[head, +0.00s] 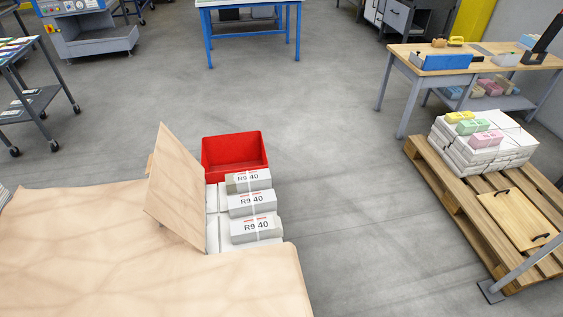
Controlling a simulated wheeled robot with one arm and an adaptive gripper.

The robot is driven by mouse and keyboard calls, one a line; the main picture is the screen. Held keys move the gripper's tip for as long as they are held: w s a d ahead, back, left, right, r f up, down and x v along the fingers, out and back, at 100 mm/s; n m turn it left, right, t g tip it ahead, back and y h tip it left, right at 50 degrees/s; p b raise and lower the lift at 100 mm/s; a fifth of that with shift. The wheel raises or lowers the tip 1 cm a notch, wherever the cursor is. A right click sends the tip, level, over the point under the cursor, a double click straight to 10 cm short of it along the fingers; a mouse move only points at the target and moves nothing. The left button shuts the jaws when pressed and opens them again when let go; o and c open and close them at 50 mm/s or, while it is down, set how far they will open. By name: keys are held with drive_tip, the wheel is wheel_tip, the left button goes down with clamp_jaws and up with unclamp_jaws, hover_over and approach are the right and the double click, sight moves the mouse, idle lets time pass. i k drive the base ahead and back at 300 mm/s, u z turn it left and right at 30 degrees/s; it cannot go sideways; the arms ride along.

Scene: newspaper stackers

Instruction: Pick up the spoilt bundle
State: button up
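Three strapped white bundles labelled "R9 40" lie in a row on more white stacks beside a tan wooden surface: a near one (256,228), a middle one (252,203) and a far one (248,180). The far one has a greyish-green left end; the other two look plain white. I cannot tell for sure from this view which bundle is spoilt. A tilted wooden board (177,187) stands at their left and may hide part of the stacks. My gripper is not in view.
A red open bin (235,154) stands just behind the bundles. A pallet (440,195) at right carries white stacks with yellow, green and pink packs, and a wooden board with dark handles. A workbench (478,58) stands behind it. The grey floor in the middle is clear.

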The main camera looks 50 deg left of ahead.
sight(247, 181)
drive_tip(key=i, duration=2.35)
drive_tip(key=u, duration=3.95)
drive_tip(key=i, duration=1)
